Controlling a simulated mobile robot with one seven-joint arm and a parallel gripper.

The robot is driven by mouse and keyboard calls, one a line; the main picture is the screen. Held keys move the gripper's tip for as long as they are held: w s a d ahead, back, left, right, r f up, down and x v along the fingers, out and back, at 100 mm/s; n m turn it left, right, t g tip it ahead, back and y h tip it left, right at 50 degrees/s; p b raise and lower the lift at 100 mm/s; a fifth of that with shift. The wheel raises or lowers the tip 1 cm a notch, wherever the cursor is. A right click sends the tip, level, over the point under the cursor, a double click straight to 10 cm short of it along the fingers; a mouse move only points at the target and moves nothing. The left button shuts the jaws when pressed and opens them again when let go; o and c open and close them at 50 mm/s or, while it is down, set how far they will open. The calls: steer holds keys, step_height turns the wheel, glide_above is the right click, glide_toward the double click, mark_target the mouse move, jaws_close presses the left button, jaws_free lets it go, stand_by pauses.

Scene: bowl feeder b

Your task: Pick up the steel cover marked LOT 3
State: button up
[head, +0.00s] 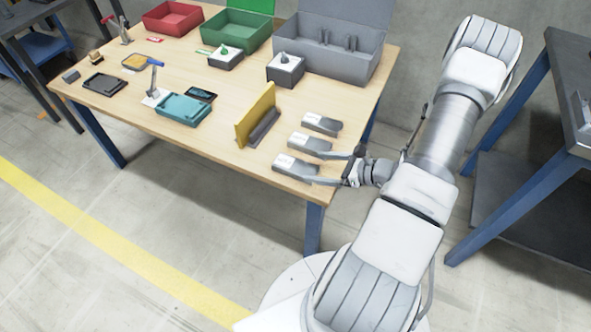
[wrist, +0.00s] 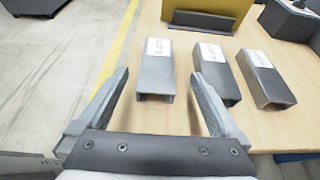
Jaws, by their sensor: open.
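Three grey steel covers with white labels lie in a row on the table: a front cover (head: 297,169), a middle cover (head: 310,146) and a back cover (head: 322,124). In the wrist view they are the left cover (wrist: 156,78), the middle cover (wrist: 216,78) and the right cover (wrist: 267,80). The label print is too small to read surely, so I cannot tell which is LOT 3. My gripper (head: 328,168) is open and empty at the table's right edge. In the wrist view its fingers (wrist: 158,84) point toward the left cover, one to each side.
A yellow upright plate on a grey base (head: 256,118) stands just beyond the covers. A teal tray (head: 184,109), a grey open box (head: 335,60), a green box (head: 235,32) and a red box (head: 172,18) are farther off. Bare wood (head: 225,130) lies left of the plate.

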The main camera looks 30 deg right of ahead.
mark_target(298, 166)
steer(key=x, duration=0.3)
steer(key=b+x, duration=0.2)
steer(key=x, duration=0.2)
steer(key=shift+s+a+f, duration=0.1)
steer(key=shift+a+f, duration=0.1)
steer(key=shift+f, duration=0.05)
steer(key=shift+w+a+f, duration=0.15)
steer(key=shift+w+a, duration=0.15)
steer(key=shift+w, duration=0.1)
jaws_close()
